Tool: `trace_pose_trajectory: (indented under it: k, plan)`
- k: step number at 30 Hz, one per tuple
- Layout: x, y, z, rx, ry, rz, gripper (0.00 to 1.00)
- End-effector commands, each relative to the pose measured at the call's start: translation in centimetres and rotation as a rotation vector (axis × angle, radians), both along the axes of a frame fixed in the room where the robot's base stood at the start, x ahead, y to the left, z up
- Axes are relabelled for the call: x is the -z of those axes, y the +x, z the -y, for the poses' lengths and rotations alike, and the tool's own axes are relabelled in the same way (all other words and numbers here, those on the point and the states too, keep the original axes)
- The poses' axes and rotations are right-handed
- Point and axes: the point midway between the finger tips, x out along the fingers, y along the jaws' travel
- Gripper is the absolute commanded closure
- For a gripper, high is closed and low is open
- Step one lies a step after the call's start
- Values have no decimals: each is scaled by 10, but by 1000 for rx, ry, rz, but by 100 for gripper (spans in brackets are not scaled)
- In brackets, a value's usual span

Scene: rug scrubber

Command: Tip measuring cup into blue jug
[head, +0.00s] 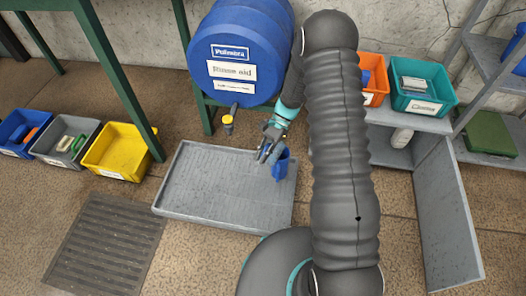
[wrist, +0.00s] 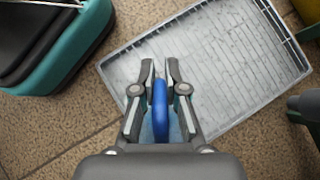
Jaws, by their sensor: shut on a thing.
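My gripper (head: 268,149) is over the right part of a grey tray (head: 205,187), below and right of a blue drum's yellow tap. It is shut on a blue vessel (head: 281,165), which looks upright. In the wrist view the fingers (wrist: 161,80) close around a dark blue upright part (wrist: 160,98) of it, with paler blue beside and below. I cannot tell whether this vessel is the measuring cup or the blue jug, or whether it touches the tray. No second cup or jug can be made out.
The blue drum (head: 240,50) lies on a green stand, its tap (head: 228,122) over the tray's back edge. Yellow (head: 119,152), grey (head: 66,139) and blue (head: 22,133) bins stand at left. A shelf with orange and teal bins (head: 421,87) is at right. A floor grate (head: 108,240) lies front left.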

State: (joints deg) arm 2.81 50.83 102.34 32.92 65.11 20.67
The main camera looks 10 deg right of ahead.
Motion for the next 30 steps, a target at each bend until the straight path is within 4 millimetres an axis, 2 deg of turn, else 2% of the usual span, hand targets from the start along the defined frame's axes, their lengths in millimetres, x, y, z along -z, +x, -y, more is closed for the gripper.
trace_pose_trajectory:
  k: [9,24,30]
  plan:
    - [15,-5,-6,-3,-196,177,100]
    - [35,-3,-4,-1,-383,344,100]
    - [36,-3,-3,0,-392,353,100]
